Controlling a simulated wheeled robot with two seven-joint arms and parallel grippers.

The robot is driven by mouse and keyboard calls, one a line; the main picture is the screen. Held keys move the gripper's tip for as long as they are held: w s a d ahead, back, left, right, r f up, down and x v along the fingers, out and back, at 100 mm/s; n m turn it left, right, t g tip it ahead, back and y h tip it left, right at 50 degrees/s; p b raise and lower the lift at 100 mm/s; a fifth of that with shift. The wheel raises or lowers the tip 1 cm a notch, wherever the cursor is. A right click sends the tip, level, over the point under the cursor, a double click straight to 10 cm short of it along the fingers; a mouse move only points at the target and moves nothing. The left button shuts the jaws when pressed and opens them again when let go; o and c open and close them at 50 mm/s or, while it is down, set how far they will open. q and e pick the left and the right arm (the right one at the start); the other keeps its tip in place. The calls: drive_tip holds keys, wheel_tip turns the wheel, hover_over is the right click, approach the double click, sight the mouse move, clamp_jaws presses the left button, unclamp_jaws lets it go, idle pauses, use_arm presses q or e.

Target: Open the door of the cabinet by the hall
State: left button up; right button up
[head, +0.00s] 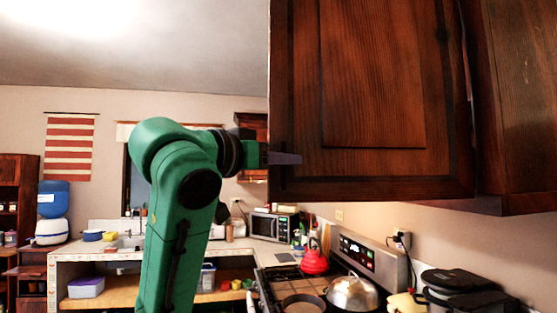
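A dark wood cabinet door (370,85) with a raised centre panel fills the upper right of the head view. Its lower left corner is beside my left gripper (285,158). My green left arm rises from the bottom and reaches right to the door's left edge. One thin grey finger lies across the front of the door near that edge. The other finger is not clearly seen, so its opening and any grip on the door are unclear. I cannot tell from this view whether the door stands ajar. My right gripper is not in view.
Another dark wood cabinet (515,90) adjoins on the right. Below are a stove with a red kettle (314,260), a pot with a shiny lid (352,293) and a dark pan (302,303). A microwave (274,226) stands on the counter behind.

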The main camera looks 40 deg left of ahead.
use_arm(q)
drive_tip(key=s+a+b, duration=0.1)
drive_tip(key=s+b, duration=0.3)
drive_tip(key=s, duration=1)
drive_tip(key=shift+s, duration=0.3)
drive_tip(key=shift+a, duration=0.1)
